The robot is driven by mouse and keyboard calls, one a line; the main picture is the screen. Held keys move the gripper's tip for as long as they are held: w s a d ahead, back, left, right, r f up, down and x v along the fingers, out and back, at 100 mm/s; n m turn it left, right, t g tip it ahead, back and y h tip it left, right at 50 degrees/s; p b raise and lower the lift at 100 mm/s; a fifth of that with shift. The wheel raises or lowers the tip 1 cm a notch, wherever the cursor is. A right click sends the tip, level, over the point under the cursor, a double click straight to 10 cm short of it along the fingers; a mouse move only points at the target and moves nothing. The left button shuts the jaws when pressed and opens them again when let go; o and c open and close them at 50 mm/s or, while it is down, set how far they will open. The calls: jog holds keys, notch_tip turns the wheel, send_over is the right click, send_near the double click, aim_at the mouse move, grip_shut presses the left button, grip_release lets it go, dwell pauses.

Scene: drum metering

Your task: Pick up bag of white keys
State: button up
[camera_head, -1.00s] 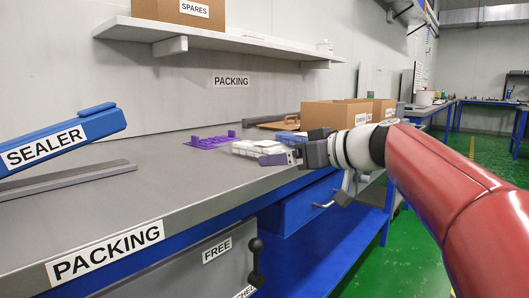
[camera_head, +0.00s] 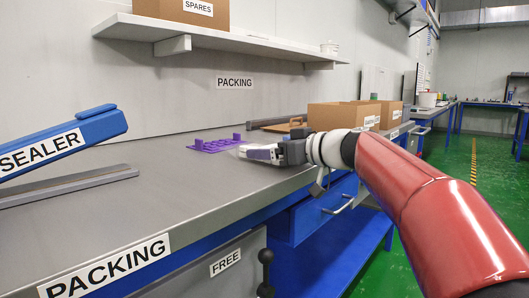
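A pale sliver of the bag of white keys (camera_head: 250,147) shows on the grey packing bench, right of a purple rack. Most of the bag is hidden by my gripper. My gripper (camera_head: 262,154) is low over the bench at the bag, reaching in from the right. Its fingers overlap the bag in this view. I cannot tell whether they touch it or whether they are open or shut.
The purple rack (camera_head: 215,144) lies just left of my gripper. Cardboard boxes (camera_head: 345,116) stand behind my wrist. A blue sealer (camera_head: 60,140) is at the left. A shelf (camera_head: 230,45) hangs above. The bench middle (camera_head: 150,205) is clear.

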jog(key=shift+w+a, duration=0.2)
jog(key=c, duration=1.1)
jog(key=shift+c, duration=0.4)
jog(key=shift+r, duration=0.15)
